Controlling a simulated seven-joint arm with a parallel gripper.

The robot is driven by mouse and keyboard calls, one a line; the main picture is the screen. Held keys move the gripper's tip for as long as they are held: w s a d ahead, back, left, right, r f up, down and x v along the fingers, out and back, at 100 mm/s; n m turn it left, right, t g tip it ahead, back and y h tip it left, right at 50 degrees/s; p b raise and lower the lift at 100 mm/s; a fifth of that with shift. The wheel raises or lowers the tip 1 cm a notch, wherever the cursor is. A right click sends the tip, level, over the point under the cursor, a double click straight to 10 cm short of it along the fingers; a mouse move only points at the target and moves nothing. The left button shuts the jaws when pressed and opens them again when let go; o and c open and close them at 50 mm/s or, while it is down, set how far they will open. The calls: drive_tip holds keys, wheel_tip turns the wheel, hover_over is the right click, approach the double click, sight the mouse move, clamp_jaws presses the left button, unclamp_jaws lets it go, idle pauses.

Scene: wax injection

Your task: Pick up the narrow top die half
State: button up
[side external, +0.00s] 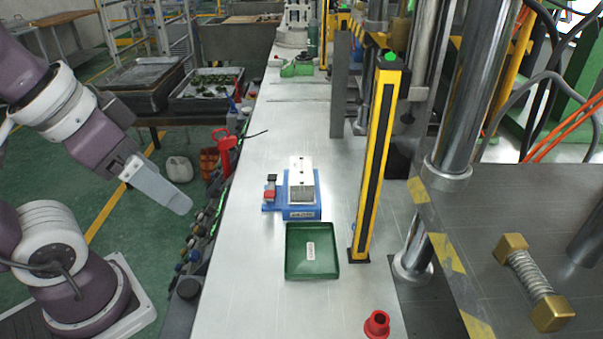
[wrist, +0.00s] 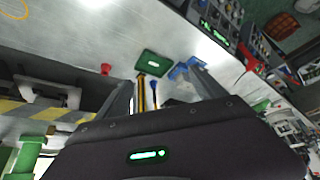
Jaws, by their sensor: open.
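A pale metal die block (side external: 302,181) with small dark holes on top stands in a blue fixture (side external: 301,213) on the steel bench. I take its upper part to be the narrow top die half; I cannot make out a seam. My gripper (side external: 184,206) is well to the left of the block, past the bench's left edge, and touches nothing. In the wrist view my gripper (wrist: 163,88) shows two grey fingers spread apart with nothing held. The blue fixture (wrist: 185,69) shows near the right finger, which partly covers that area; the die is not clear there.
A green tray (side external: 312,256) lies in front of the fixture; it also shows in the wrist view (wrist: 153,64). A yellow-black post (side external: 376,160) stands right of the fixture, beside the press columns (side external: 462,110). Bench behind the fixture is mostly clear.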

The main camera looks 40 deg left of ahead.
drive_tip(key=w+a+r+m+g+y, duration=0.15)
drive_tip(key=w+a+m+y, duration=0.25)
drive_tip(key=w+a+m, duration=0.5)
wheel_tip(320, 180, up, 2)
drive_tip(key=m+t+y, duration=0.7)
drive_tip(key=m+y, duration=0.1)
drive_tip(key=m, duration=1)
hover_over(302, 175)
drive_tip(key=f+v, duration=0.1)
drive_tip(key=v, duration=0.4)
drive_tip(key=shift+h, duration=0.3)
drive_tip(key=f, duration=2.4)
drive_tip(key=shift+a+f, duration=0.2)
drive_tip(key=shift+f, duration=0.05)
drive_tip(key=x, duration=0.7)
drive_tip(key=shift+f, duration=0.15)
drive_tip(key=shift+t, duration=0.25)
clamp_jaws()
